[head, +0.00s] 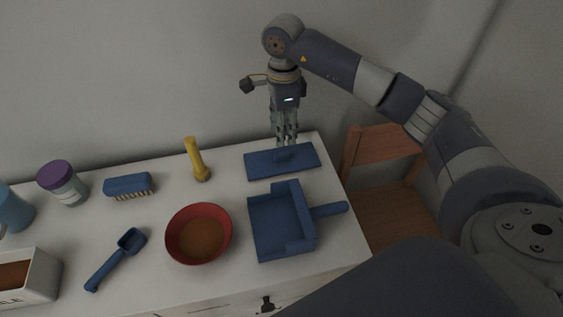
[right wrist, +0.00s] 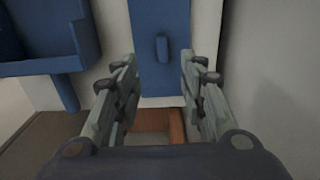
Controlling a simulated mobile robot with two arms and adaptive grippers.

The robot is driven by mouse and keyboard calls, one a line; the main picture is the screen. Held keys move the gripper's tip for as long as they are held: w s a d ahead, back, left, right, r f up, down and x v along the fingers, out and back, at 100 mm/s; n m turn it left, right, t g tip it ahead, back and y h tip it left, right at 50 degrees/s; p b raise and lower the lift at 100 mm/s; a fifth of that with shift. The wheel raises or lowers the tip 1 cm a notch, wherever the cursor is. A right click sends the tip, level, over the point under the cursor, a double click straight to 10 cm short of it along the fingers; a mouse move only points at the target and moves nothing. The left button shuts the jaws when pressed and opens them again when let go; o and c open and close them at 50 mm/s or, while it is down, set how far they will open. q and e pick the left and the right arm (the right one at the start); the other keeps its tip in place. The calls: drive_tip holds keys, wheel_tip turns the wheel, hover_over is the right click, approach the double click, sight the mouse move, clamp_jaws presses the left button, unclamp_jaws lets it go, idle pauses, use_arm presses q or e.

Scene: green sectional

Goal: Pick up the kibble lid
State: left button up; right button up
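The kibble lid (head: 300,163) is a flat blue rectangular plate with a small raised handle, lying at the back right of the white table. It also shows in the right wrist view (right wrist: 158,17), with its handle standing upright near the middle. My right gripper (head: 287,141) points down just above the lid, near its handle. In the right wrist view my right gripper (right wrist: 160,72) is open, its fingers apart on either side of the lid's handle, with nothing held. My left gripper is out of view.
A blue dustpan (head: 278,224) lies just in front of the lid. A red bowl (head: 172,246), yellow object (head: 194,160), brush (head: 127,184), blue scoop (head: 108,262), purple-capped jar (head: 66,184) and white kibble box (head: 38,287) stand leftward. A wooden chair (head: 385,142) is right of the table (head: 150,280).

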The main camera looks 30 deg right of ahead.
sight(282, 154)
wheel_tip(282, 154, down, 4)
drive_tip(key=shift+r, duration=0.25)
drive_tip(key=f+p, duration=0.1)
drive_tip(key=f, duration=0.1)
drive_tip(key=f+p, duration=0.1)
drive_tip(key=f, duration=0.1)
drive_tip(key=shift+w+a+f, duration=0.1)
drive_tip(key=shift+w+f, duration=0.1)
drive_tip(key=shift+f, duration=0.55)
clamp_jaws()
